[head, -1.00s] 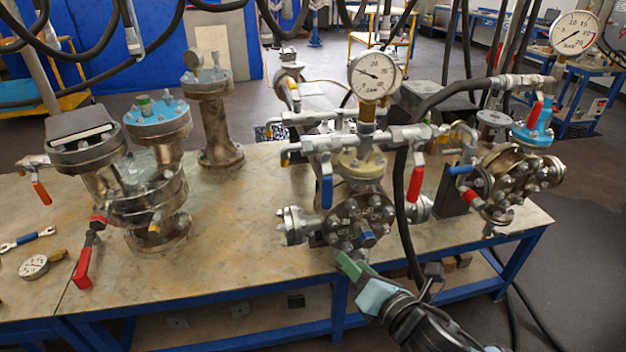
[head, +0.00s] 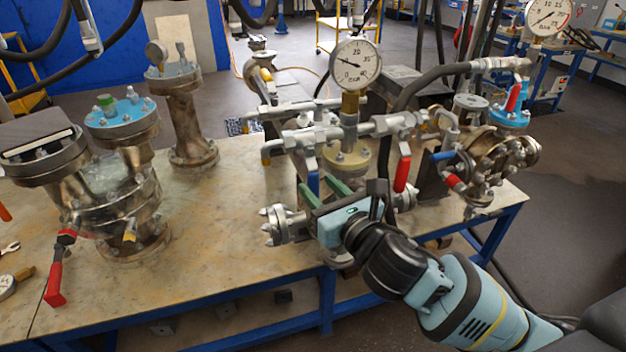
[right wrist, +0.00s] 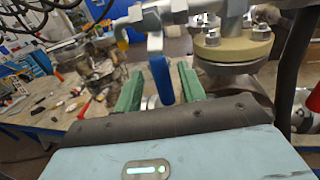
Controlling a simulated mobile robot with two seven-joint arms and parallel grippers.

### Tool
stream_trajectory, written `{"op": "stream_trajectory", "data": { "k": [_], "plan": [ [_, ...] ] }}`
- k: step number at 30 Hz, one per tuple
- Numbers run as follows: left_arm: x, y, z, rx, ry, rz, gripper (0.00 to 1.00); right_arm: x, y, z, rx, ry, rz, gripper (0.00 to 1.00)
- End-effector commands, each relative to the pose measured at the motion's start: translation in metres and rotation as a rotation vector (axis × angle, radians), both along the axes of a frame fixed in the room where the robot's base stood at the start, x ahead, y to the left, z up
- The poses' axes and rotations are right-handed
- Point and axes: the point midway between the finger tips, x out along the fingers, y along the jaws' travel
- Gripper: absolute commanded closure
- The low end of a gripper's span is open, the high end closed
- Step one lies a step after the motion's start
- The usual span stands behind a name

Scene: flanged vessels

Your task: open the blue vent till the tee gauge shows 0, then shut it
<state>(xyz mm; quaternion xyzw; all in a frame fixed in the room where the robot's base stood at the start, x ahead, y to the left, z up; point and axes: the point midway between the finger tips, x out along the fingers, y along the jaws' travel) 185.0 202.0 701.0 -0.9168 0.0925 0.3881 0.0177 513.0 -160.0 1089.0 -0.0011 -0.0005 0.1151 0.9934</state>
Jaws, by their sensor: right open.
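The blue lever of the vent (head: 313,184) hangs down from the pipework on the left side of the middle flanged vessel. In the right wrist view the blue lever (right wrist: 162,78) hangs between my two green fingers, with gaps on both sides. My right gripper (head: 322,190) is open around it and not closed on it. The round white tee gauge (head: 356,64) stands on top of the middle vessel; its needle points to the upper left, away from straight down, and the exact value is too small to read. My left gripper is out of view.
A red lever (head: 402,174) hangs right of the blue one. Another vessel with a gauge (head: 549,14) stands at the right. A black hose (head: 432,83) arches between them. Glassy and steel vessels (head: 112,190) stand at the left. The bench top (head: 215,225) between is bare.

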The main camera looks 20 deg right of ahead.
Motion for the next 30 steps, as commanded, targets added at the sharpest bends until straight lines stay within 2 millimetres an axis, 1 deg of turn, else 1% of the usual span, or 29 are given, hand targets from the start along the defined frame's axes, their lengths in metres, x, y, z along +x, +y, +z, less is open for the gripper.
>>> {"op": "stream_trajectory", "data": {
  "k": [1,3,7,11,18,27,30],
  "plan": [
    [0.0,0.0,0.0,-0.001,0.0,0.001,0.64,0.008,0.002,0.001,0.002,-0.001,0.0,0.6],
    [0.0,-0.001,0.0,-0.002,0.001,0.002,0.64,0.016,0.004,0.0,0.002,0.0,-0.001,0.6],
    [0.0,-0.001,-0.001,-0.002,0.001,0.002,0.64,0.026,0.006,0.0,0.002,0.0,0.0,0.6],
    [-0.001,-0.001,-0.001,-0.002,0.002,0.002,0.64,0.03,0.007,0.0,0.001,0.001,0.0,0.6],
    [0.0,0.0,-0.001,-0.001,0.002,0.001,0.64,0.031,0.007,0.0,0.001,0.0,0.0,0.6],
    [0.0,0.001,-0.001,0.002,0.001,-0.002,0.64,0.031,0.007,0.0,0.001,0.0,0.0,0.99],
    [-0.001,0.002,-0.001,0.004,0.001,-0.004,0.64,0.031,0.007,0.0,0.001,0.0,0.0,1.0]
  ]
}}
